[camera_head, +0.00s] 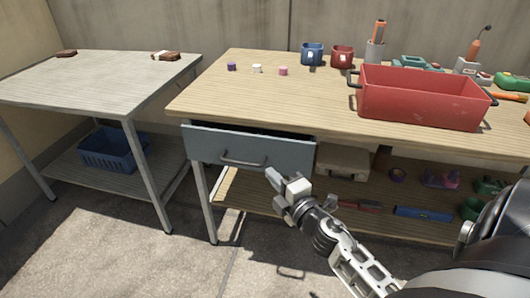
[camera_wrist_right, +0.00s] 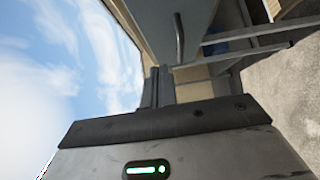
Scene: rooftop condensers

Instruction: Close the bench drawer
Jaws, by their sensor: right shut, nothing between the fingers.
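The bench drawer (camera_head: 220,143) has a blue-grey front with a dark bar handle (camera_head: 243,161). It stands partly open under the left end of the wooden bench (camera_head: 215,98), with a dark gap showing above its front. My right gripper (camera_head: 284,182) is shut and empty, in front of and below the right part of the drawer front, apart from the handle. In the right wrist view, the drawer front (camera_wrist_right: 160,18) and its handle (camera_wrist_right: 179,38) show beyond the fingers (camera_wrist_right: 157,88). My left gripper is in neither view.
A red bin (camera_head: 420,102), two mugs and small coloured items stand on the bench top. A box (camera_head: 342,161) and tools lie on its lower shelf. A grey side table (camera_head: 90,85) with a blue basket (camera_head: 108,152) stands left. The floor in front is clear.

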